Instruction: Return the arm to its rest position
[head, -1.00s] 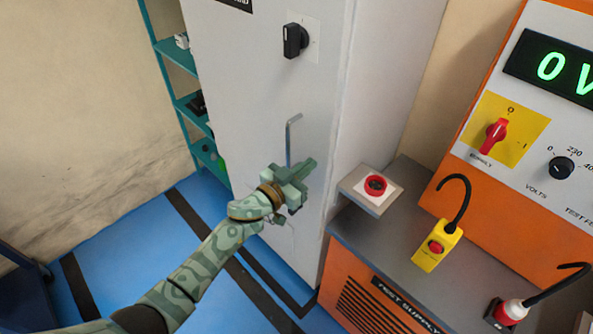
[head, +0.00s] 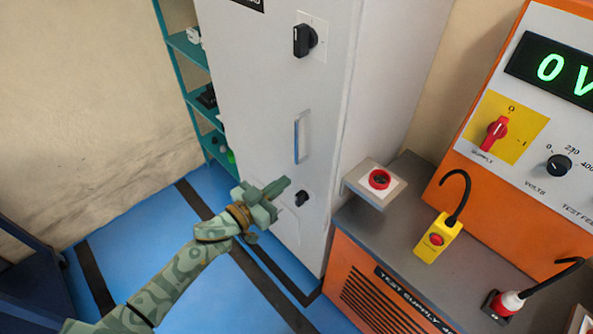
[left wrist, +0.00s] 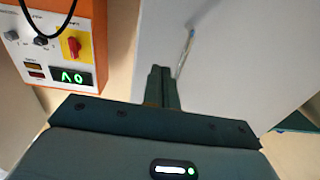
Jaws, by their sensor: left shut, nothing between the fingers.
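My left arm comes in from the lower left in the head view. Its gripper (head: 279,187) is shut and empty, in front of the grey cabinet door (head: 262,110). It appears apart from the vertical door handle (head: 303,136), below and left of it. A small black knob (head: 302,198) on the door shows just right of the fingers. In the left wrist view the closed fingers (left wrist: 162,72) point toward the pale door, and the handle (left wrist: 187,50) shows beyond them. My right gripper is not in view.
An orange test supply (head: 470,160) with a grey ledge stands at the right. Teal shelves (head: 190,50) stand left of the cabinet. The blue floor (head: 140,235) at left is clear.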

